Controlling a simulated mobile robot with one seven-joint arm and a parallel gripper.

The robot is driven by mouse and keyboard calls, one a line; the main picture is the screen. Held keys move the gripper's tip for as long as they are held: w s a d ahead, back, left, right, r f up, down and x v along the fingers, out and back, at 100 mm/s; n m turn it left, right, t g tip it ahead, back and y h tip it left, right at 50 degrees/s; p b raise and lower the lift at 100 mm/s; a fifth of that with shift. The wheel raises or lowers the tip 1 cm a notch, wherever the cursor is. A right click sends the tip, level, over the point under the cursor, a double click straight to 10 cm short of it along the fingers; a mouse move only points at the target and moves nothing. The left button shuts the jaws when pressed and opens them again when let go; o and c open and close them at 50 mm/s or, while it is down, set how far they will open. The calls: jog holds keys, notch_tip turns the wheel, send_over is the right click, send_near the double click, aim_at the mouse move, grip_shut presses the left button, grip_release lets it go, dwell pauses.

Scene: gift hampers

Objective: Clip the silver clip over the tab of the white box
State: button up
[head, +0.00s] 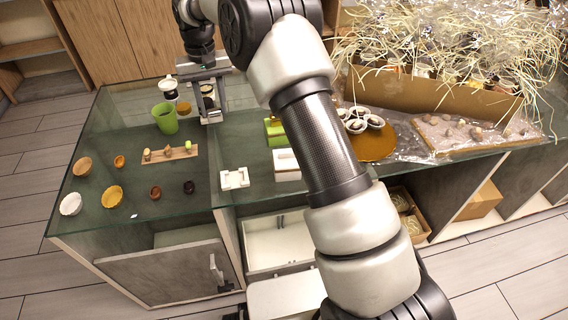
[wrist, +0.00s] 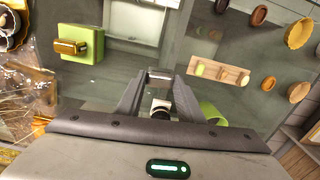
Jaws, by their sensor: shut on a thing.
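My gripper (wrist: 160,88) is shut on the small silver clip (wrist: 160,75), which shows between its fingertips in the wrist view. In the head view my gripper (head: 210,108) is over the far part of the glass counter, and the clip cannot be made out there. A white box (head: 286,164) sits on the counter to the right of my gripper and nearer the front, partly hidden by my arm. A flat white piece (head: 234,180) with raised parts lies left of it. I cannot tell where the tab is. The silver clip is apart from both.
A green box (wrist: 90,55) carries a gold clip (wrist: 70,47). A wooden board (wrist: 232,78) with small items, several bowls and a green cup (head: 165,118) stand to the left in the head view. A white drawer (head: 280,240) is open below the counter.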

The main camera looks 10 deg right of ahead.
jog(key=s+d+r+m+p, duration=0.1)
jog(key=s+d+r+p, duration=0.1)
jog(key=s+d+p, duration=0.5)
jog(key=s+d+r+m+p, duration=0.1)
jog(key=s+d+r+p, duration=0.1)
jog(key=s+d+p, duration=0.5)
jog(key=d+p, duration=0.1)
jog(key=d, duration=0.2)
jog(key=shift+s+d+r, duration=0.2)
jog(key=shift+s+r, duration=0.15)
jog(key=shift+s, duration=0.05)
jog(key=shift+f, duration=0.1)
jog(key=shift+f+b, duration=2.2)
jog(key=shift+f, duration=0.6)
jog(key=shift+f+b, duration=1.4)
jog(key=shift+f, duration=0.15)
jog(key=o, duration=1.1)
